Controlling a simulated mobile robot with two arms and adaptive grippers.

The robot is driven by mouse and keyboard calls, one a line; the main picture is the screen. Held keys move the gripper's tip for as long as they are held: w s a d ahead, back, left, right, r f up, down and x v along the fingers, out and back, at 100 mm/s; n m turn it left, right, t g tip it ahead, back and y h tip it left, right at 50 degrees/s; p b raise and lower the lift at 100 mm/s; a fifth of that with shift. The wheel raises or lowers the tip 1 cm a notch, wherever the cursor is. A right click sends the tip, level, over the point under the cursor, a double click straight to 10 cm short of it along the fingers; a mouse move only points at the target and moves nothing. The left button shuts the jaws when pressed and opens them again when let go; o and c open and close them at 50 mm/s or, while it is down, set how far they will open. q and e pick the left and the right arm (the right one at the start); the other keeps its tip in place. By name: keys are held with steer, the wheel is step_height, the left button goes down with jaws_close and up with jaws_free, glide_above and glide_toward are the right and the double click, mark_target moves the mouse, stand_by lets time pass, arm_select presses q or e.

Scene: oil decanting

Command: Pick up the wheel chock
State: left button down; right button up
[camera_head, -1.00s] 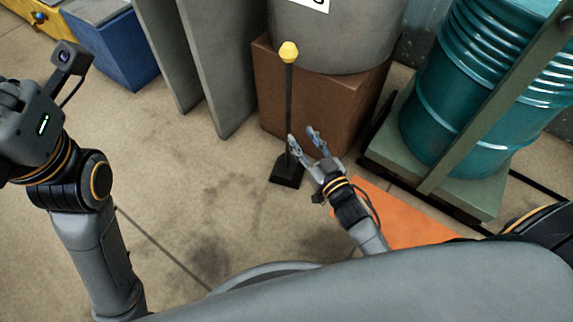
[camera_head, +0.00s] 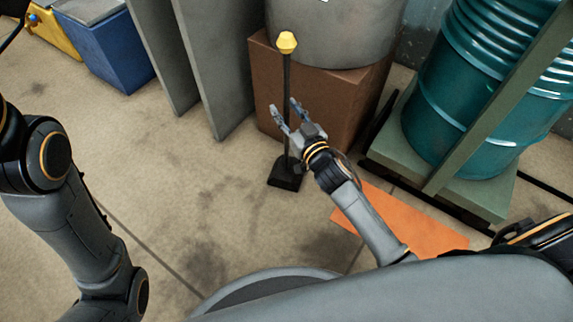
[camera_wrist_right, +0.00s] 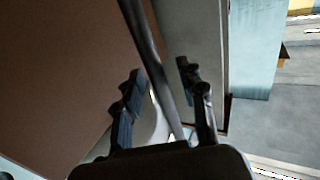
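The wheel chock appears to be the black block (camera_head: 285,175) on the floor with an upright dark pole and a yellow knob (camera_head: 287,42) on top. It stands in front of the brown box. My right gripper (camera_head: 283,105) is open, with its fingers at the pole, about midway up. In the right wrist view the pole (camera_wrist_right: 142,32) runs between the two spread fingers (camera_wrist_right: 160,72), and a gap shows on the left finger's side. The block is out of that view. My left arm is at the left edge; its gripper is out of view.
A brown box (camera_head: 325,105) bearing a grey drum (camera_head: 335,40) is close behind the pole. Grey panels (camera_head: 218,65) lean to its left. A teal barrel (camera_head: 450,110) on a green stand is right. An orange sheet (camera_head: 400,220) lies on the floor. The floor at left-centre is clear.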

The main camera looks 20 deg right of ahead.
jaws_close()
